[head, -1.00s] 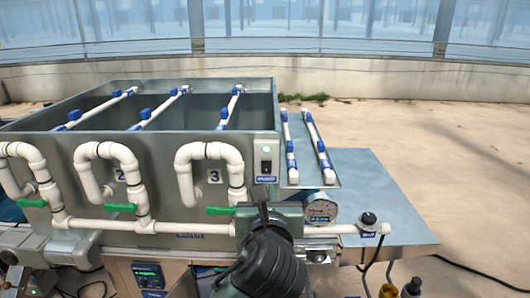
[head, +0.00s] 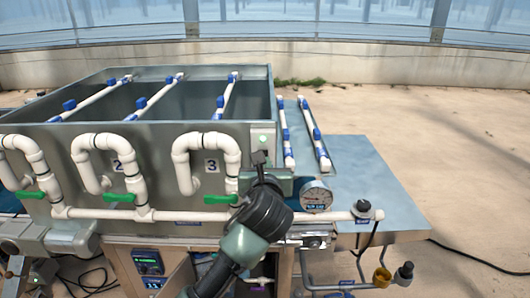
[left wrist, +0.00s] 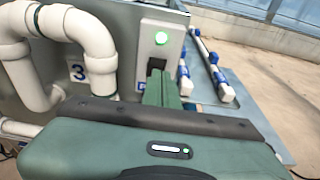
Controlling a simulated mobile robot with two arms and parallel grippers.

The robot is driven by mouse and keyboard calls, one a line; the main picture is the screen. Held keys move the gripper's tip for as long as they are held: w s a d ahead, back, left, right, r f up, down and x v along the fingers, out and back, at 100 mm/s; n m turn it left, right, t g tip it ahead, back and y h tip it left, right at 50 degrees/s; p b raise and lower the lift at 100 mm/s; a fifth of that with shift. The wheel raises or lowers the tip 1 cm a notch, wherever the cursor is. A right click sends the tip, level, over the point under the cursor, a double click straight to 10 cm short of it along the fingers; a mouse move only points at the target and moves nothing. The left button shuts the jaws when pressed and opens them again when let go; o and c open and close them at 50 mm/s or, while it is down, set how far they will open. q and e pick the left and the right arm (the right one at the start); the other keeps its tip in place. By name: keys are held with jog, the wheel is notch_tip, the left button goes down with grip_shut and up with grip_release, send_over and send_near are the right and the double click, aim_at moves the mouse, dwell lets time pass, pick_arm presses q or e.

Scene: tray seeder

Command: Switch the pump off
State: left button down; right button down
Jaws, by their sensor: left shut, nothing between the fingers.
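The switch box (head: 263,137) is a small grey plate on the front wall of the tank, right of the number 3. My right gripper is not in view.
White pipes (head: 210,215) with green valve handles (head: 220,199) run along the tank front (head: 255,190), left of my gripper. The blue-grey table (head: 370,180) has free room.

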aim_at(265, 151)
pick_arm(q)
jog(key=shift+w+r+p, duration=0.15)
jog(key=shift+w, duration=0.7)
jog(key=shift+w+r+p, duration=0.15)
jog(key=shift+w, duration=0.65)
